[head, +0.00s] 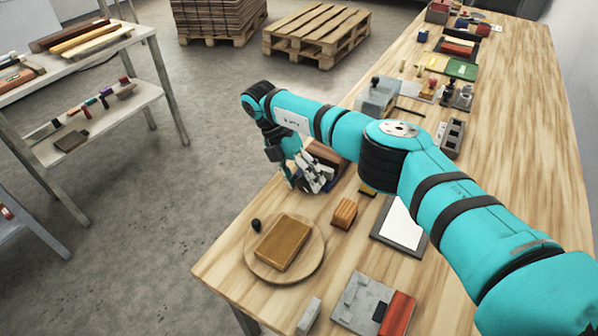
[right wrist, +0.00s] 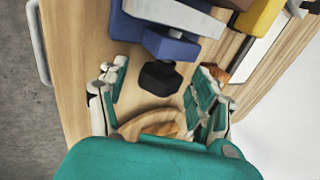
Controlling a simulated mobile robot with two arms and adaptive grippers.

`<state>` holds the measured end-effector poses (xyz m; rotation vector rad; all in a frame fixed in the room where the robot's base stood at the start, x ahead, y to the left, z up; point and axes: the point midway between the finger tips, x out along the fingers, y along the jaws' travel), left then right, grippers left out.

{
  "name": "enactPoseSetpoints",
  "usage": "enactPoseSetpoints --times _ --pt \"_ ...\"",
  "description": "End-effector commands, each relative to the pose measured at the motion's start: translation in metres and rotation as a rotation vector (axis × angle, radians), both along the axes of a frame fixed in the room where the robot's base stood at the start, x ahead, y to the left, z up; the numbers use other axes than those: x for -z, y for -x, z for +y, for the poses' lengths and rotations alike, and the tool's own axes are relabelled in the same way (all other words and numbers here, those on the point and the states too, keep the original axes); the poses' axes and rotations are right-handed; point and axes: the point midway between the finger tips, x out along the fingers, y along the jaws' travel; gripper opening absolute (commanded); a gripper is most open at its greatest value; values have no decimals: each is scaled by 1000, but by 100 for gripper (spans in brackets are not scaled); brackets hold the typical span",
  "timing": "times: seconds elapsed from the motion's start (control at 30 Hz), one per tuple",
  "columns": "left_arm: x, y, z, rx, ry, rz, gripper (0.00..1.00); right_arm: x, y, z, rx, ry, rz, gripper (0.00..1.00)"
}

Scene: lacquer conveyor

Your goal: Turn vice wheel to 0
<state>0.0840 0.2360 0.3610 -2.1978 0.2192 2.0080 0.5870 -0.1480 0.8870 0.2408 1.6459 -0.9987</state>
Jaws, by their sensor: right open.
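A blue vice (right wrist: 172,45) with a light grey jaw plate (right wrist: 175,14) shows at the top of the right wrist view. A dark faceted knob (right wrist: 160,79), which looks like the vice wheel, sticks out from it. My right gripper (right wrist: 158,88) is open, with one finger on each side of the knob; I cannot tell whether either touches it. In the head view my right gripper (head: 314,178) is at the left table edge and hides most of the vice. No number or scale on the wheel is readable. My left gripper is not in view.
A round wooden board (head: 258,268) with a brown block (head: 283,243) stands in front of the gripper. A small orange-brown block (head: 344,214) and a framed white sheet (head: 400,226) lie to the right. Several tools line the table (head: 500,150) farther back.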

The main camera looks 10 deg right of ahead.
Motion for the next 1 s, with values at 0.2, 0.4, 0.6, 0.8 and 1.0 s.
enactPoseSetpoints --times 0.2,0.4,0.6,0.8,1.0 --pt "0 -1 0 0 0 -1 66 -32 -13 13 0 1 -5 66" --pt "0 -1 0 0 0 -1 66 -52 -21 21 -1 1 -2 66" --pt "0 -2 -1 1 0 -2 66 -61 -24 24 0 0 -1 66" --pt "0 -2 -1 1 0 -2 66 -63 -24 24 -1 -1 -2 66" --pt "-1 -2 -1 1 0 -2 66 -62 -24 24 -2 -2 -1 67"
